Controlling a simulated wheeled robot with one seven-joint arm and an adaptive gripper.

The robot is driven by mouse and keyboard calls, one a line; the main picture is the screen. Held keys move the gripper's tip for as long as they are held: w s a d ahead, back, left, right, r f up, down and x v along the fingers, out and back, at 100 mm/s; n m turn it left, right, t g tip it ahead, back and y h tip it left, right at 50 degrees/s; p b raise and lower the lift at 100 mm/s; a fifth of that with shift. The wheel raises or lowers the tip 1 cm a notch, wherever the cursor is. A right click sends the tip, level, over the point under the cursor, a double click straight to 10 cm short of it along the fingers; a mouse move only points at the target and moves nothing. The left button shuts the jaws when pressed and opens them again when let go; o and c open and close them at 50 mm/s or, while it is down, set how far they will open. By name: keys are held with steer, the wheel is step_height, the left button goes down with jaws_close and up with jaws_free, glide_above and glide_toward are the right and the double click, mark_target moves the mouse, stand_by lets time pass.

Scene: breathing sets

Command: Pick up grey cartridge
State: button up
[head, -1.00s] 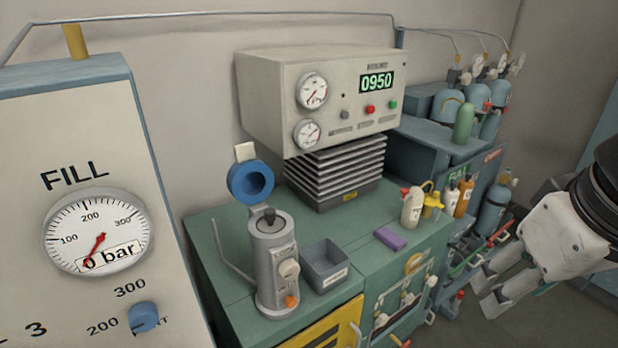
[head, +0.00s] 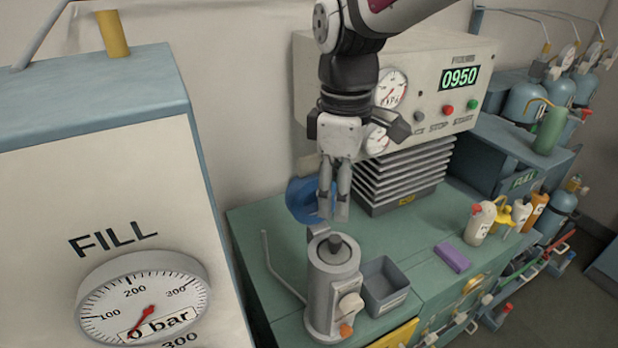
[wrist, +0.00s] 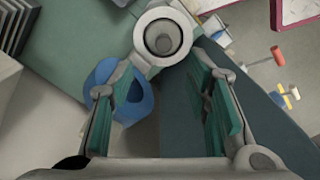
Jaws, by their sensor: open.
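A light grey upright cylindrical housing (head: 322,295) stands on the green bench top, with a dark grey round piece (head: 335,243) in its open top. In the wrist view the housing's round rim (wrist: 146,38) and the grey piece inside (wrist: 163,40) show at the top centre, just beyond the fingertips. I cannot tell whether this piece is the grey cartridge. My gripper (head: 334,212) points down a little above the housing, apart from it and empty. Its green-padded fingers (wrist: 163,80) are spread in the wrist view.
A blue ring (head: 302,198) is on the wall side, partly behind my gripper. A grey open bin (head: 384,287) stands right of the housing, with a purple block (head: 452,257) and bottles (head: 479,223) farther right. The gauge panel (head: 100,180) rises at left.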

glide_above(335, 238)
steer(key=f, duration=0.5)
steer(key=shift+w+d, duration=0.1)
steer(key=shift+w, duration=0.2)
steer(key=shift+s+f+p, duration=0.15)
steer(key=shift+f, duration=1.2)
steer(key=shift+s+f+p, duration=0.15)
steer(key=shift+f, duration=1.15)
jaws_close()
